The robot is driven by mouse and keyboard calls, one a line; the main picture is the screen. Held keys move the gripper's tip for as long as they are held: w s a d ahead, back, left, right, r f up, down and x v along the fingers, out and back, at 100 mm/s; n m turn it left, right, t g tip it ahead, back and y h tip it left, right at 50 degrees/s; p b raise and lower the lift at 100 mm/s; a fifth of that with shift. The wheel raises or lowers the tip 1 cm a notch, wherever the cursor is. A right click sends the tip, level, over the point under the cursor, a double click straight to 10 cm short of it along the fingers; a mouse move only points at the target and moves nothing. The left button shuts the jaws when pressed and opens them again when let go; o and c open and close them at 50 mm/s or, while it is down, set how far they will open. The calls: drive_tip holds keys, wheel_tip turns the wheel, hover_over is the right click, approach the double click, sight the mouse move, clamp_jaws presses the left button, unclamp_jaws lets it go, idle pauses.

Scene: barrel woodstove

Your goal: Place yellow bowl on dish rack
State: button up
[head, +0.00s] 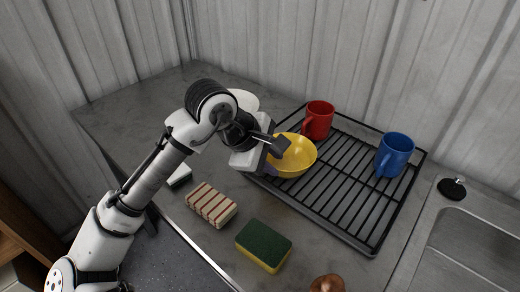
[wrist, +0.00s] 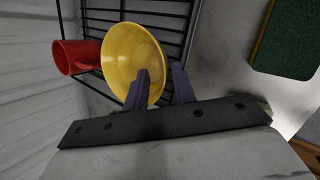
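The yellow bowl (head: 299,160) sits upright at the left end of the black dish rack (head: 345,187), beside the red mug. My gripper (head: 274,150) is at the bowl's left side, with one dark finger reaching over the inside of the bowl. In the wrist view, my gripper's fingers (wrist: 162,82) are spread apart, one over the inside of the yellow bowl (wrist: 124,50) and one outside its rim. A gap shows between the fingers. The bowl's underside and its contact with the rack are hidden.
A red mug (head: 319,119) and a blue mug (head: 395,154) stand on the rack. A striped sponge (head: 211,204) and a green-yellow sponge (head: 264,244) lie in front. A white dish (head: 244,100) is behind my wrist. The sink (head: 470,250) is at right. The rack's middle is clear.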

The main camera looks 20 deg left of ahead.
drive_tip(key=v, duration=0.7)
drive_tip(key=shift+b, duration=0.3)
